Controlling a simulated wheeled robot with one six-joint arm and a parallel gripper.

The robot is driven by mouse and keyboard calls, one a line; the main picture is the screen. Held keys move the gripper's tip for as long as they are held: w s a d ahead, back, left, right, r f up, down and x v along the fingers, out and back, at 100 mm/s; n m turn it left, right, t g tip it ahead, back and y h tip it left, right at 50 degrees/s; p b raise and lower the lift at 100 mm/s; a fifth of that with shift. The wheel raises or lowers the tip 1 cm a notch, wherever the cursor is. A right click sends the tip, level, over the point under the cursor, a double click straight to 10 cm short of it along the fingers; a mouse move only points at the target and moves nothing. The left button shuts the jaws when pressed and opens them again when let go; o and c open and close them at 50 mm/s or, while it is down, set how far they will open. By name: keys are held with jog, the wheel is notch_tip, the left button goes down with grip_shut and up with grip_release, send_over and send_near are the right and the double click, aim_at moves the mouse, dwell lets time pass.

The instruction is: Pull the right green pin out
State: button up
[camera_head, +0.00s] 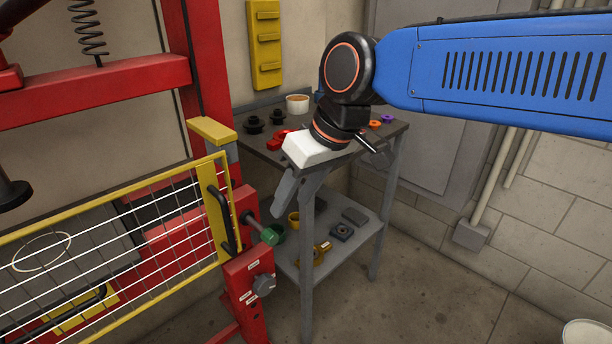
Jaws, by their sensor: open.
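A green pin (268,236) sticks out to the right from the red post beside the yellow mesh guard, on a short grey shaft. It is the only green pin I can make out. My gripper (294,202) has a white body and grey fingers pointing downward. It appears open and empty, above and slightly right of the pin in the picture, apart from it. The exact gap in depth is hard to judge, and the fingers overlap the grey cart behind.
A red control box with a dark knob (263,285) sits just below the pin. The yellow-framed mesh guard (214,205) with a black handle stands to its left. A grey cart (385,215) behind holds cups and small parts. The floor at right is clear, except for a white bucket (586,331).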

jog(key=v, duration=0.5)
jog(key=shift+d+r, duration=0.15)
jog(key=shift+r, duration=0.15)
jog(key=s+d+f+m+t+h, duration=0.1)
jog(key=s+d+f+m, duration=0.1)
jog(key=d+f, duration=0.4)
jog(key=s+d+f+m+t+h, duration=0.1)
jog(key=d+f+m, duration=0.3)
jog(key=d, duration=1.2)
jog(key=s+d+f+m+t+h, duration=0.1)
jog(key=s+d+f+m+h, duration=0.1)
jog(key=d+f, duration=0.6)
jog(key=s+d+m, duration=0.1)
jog(key=s+d, duration=0.1)
jog(key=d, duration=0.1)
jog(key=shift+d+f+m+h, duration=0.2)
jog(key=shift+f+m+h, duration=0.1)
jog(key=shift+m, duration=0.1)
